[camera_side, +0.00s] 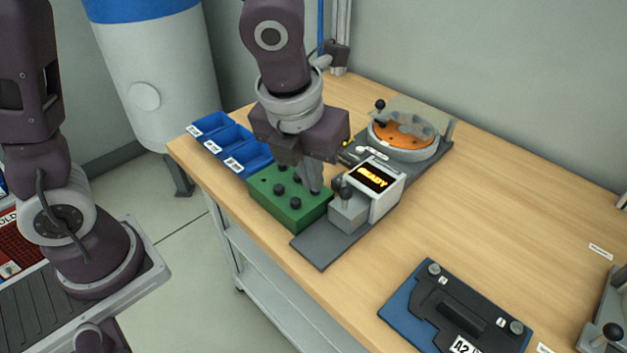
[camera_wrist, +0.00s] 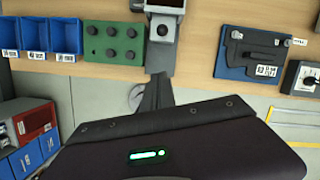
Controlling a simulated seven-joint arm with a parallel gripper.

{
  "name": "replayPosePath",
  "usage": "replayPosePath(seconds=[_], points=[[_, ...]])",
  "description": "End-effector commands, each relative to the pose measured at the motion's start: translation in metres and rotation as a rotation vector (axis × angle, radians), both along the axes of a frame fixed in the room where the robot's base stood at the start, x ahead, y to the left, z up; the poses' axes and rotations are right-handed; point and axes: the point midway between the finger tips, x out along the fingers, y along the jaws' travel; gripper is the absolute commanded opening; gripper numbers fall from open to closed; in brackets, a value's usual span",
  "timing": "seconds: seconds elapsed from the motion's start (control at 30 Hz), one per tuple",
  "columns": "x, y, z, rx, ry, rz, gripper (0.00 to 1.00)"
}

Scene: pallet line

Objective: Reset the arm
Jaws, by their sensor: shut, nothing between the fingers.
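My gripper (camera_side: 312,180) is shut and empty. I cannot tell whether the fingertips touch anything. In the wrist view the dark gripper body fills the lower middle, and the fingers (camera_wrist: 152,95) show below the station. The green block (camera_wrist: 114,43) shows at the upper left of that view.
Blue bins (camera_side: 229,144) stand at the table's left corner. A round orange fixture (camera_side: 404,134) sits behind the station. A blue plate with a black part (camera_side: 459,310) lies at the front right. The wooden table (camera_side: 490,190) is clear between them.

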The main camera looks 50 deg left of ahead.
Motion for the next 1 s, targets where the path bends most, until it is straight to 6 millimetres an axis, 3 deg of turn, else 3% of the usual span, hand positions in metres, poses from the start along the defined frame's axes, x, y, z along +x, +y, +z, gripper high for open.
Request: replayPosePath(seconds=[0.07, 0.23, 0.3, 0.4, 0.5, 0.63, 1.0], points=[[-0.011, 0.023, 0.021, -0.056, -0.058, 0.294, 0.0], [-0.068, 0.082, 0.067, -0.391, -0.218, 1.348, 0.0], [-0.094, 0.096, 0.076, -0.573, -0.245, 1.753, 0.0], [-0.122, 0.106, 0.081, -0.807, -0.227, 2.21, 0.0], [-0.14, 0.108, 0.081, -0.963, -0.176, 2.495, 0.0], [-0.147, 0.108, 0.081, -1.041, -0.138, 2.634, 0.0], [-0.147, 0.108, 0.081, -1.041, -0.139, 2.636, 0.0]])
